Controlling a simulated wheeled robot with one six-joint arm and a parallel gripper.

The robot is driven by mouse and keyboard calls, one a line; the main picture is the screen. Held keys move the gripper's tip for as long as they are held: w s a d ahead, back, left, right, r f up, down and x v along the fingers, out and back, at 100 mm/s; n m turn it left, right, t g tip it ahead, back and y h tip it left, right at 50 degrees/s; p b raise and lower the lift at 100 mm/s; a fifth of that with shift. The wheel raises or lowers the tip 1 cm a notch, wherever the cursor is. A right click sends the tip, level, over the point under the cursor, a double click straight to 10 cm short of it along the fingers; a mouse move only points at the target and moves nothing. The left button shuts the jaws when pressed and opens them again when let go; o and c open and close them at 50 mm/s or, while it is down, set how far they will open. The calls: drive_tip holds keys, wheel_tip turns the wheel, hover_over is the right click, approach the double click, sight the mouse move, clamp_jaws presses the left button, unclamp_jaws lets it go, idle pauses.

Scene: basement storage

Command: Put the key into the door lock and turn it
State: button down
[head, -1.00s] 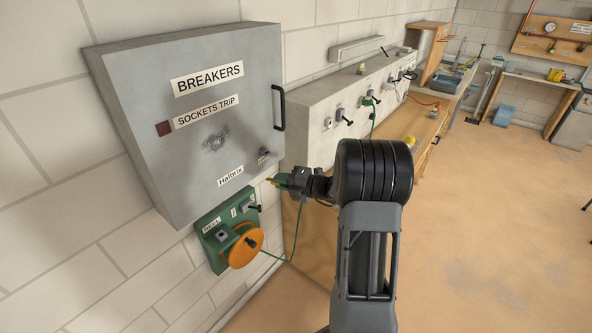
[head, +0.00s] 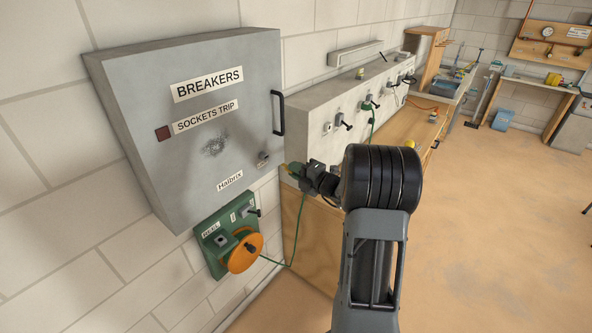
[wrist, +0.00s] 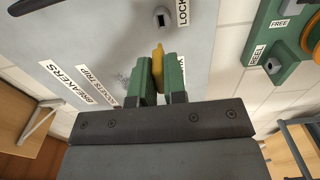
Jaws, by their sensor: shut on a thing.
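The door lock (head: 263,160) is a small dark fitting at the lower right of the grey breaker cabinet's door (head: 190,160). In the wrist view the lock (wrist: 162,17) is a grey block with a dark slot, beside a LOCK label. My gripper (head: 291,171) is to the right of the lock in the head view. In the wrist view my gripper's green fingers (wrist: 157,80) are shut on the yellow key (wrist: 158,60). The key points up the picture toward the lock, with a visible gap between them.
A black door handle (head: 279,112) is above and right of the lock. A green panel with an orange reel (head: 244,254) is below the cabinet, its green cord running right. A grey socket box (head: 345,105) and wooden bench stand to the right. Open floor lies right.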

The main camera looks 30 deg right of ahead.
drive_tip(key=shift+x, duration=2.65)
drive_tip(key=shift+p, duration=0.8)
drive_tip(key=shift+x, duration=1.65)
drive_tip(key=c, duration=1.1)
unclamp_jaws()
drive_tip(key=shift+f, duration=0.1)
drive_tip(key=b+v, duration=0.2)
drive_tip(key=v, duration=1.1)
drive_tip(key=shift+s, duration=0.4)
drive_tip(key=shift+d, duration=0.15)
